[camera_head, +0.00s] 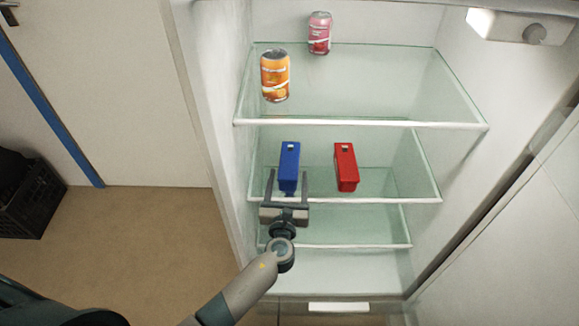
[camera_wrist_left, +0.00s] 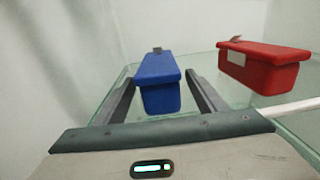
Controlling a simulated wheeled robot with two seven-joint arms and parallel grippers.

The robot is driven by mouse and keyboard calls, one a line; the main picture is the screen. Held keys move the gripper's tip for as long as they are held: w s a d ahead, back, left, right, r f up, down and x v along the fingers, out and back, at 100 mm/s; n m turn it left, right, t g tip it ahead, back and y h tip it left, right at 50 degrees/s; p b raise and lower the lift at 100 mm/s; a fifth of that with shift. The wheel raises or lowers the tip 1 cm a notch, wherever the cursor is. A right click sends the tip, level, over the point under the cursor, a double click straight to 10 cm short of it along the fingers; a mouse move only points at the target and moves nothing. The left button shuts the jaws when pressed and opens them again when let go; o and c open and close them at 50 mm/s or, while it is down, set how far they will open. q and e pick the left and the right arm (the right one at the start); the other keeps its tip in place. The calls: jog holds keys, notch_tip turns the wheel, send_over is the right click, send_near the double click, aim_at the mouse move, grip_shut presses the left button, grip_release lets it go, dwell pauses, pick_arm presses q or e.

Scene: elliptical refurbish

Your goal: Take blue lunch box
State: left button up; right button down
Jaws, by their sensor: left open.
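The blue lunch box (camera_head: 289,165) stands on the middle glass shelf of the open fridge, left of a red box. My left gripper (camera_head: 287,175) is open, with one finger on each side of the near end of the blue lunch box. In the left wrist view the blue lunch box (camera_wrist_left: 160,82) sits between the two fingers (camera_wrist_left: 160,95), with gaps visible on both sides. Its far end reaches beyond the fingertips. My right gripper is not in view.
An orange can (camera_head: 275,75) and a pink can (camera_head: 319,33) stand on the shelf above. The fridge's left wall is close. A dark crate (camera_head: 30,200) sits on the floor at left.

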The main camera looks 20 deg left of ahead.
aim_at(288, 173)
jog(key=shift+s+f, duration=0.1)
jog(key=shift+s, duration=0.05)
pick_arm(q)
jog(key=c, duration=1.5)
jog(key=shift+r, duration=0.1)
